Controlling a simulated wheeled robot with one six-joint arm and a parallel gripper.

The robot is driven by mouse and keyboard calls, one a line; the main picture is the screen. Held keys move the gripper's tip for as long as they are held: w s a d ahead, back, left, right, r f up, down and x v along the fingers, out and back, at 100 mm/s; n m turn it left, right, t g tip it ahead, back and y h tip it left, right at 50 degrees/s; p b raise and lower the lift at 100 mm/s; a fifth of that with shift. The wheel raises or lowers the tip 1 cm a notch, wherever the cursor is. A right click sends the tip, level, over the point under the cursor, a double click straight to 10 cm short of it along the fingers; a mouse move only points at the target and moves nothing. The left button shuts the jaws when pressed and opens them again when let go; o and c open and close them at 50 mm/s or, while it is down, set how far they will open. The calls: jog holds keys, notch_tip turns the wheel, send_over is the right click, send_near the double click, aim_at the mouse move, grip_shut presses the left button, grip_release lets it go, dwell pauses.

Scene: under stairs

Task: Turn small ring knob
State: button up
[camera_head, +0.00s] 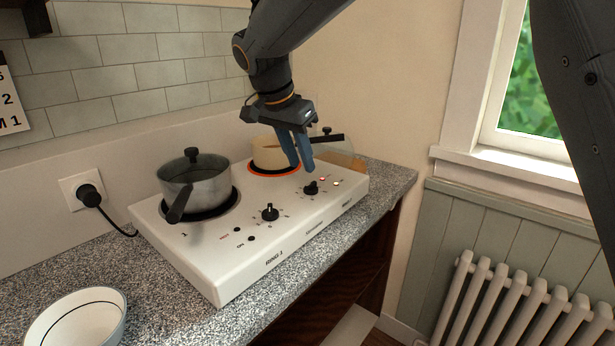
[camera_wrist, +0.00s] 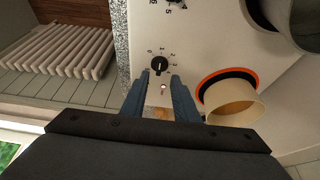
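The white two-ring hob (camera_head: 225,265) has two black knobs on its front. The right one, beside the smaller ring, is the small ring knob (camera_head: 311,188); it also shows in the wrist view (camera_wrist: 159,65) with numbers around it. My gripper (camera_head: 300,167) is open and points down just above and behind this knob. In the wrist view its two blue fingers (camera_wrist: 160,78) are spread, with the tips near either side of the knob; I cannot tell whether they touch it. The small ring (camera_head: 262,172) glows orange under a beige pan (camera_head: 268,152).
A grey lidded pot (camera_head: 195,180) stands on the left ring, its handle toward the front. The other knob (camera_head: 270,212) is left of my gripper. A bowl (camera_head: 80,322) sits on the speckled counter (camera_head: 165,318). A radiator (camera_head: 520,305) stands below the window at right.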

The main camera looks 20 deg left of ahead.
aim_at(310, 184)
jog(key=shift+p+x, duration=0.45)
jog(key=shift+x, duration=2.7)
grip_shut()
